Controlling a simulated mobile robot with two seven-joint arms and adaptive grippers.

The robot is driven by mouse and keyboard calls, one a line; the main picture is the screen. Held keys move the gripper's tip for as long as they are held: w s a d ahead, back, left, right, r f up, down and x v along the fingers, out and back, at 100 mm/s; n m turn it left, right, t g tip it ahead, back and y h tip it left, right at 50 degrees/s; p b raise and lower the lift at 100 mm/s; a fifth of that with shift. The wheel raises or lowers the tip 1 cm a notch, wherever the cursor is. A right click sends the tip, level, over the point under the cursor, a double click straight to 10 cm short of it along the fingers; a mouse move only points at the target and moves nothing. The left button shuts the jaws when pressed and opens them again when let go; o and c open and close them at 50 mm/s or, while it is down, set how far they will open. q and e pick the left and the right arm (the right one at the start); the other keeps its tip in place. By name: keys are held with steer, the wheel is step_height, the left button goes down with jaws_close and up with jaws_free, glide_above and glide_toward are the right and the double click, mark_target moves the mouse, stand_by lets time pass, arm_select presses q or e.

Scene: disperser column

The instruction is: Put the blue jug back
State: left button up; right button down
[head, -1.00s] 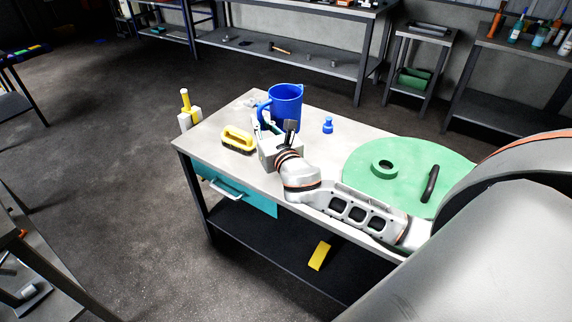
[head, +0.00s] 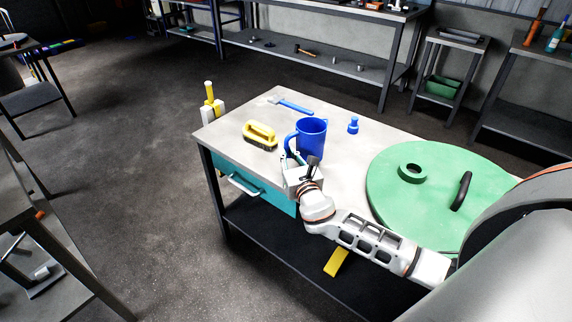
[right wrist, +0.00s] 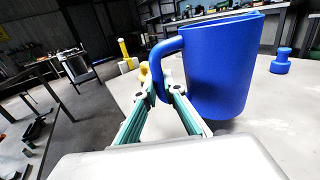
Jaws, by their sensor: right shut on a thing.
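My right gripper (head: 291,157) is at the jug's handle. In the right wrist view its two fingers (right wrist: 163,92) are shut on the handle. I cannot tell whether the jug's base touches the bench top. My left gripper is not in view.
A yellow-handled brush (head: 260,135), a blue-handled tool (head: 290,105) and a small blue bottle-like piece (head: 353,125) lie around the jug. A large green lid (head: 430,195) covers the bench's right side.

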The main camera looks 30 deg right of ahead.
step_height(320, 180, down, 4)
steer(key=shift+r+b, duration=0.15)
steer(key=shift+b, duration=0.55)
steer(key=shift+f, duration=0.3)
steer(key=shift+r, duration=0.1)
steer(key=shift+f, duration=0.2)
steer(key=c, duration=2.2)
jaws_free()
steer(key=shift+o, duration=0.3)
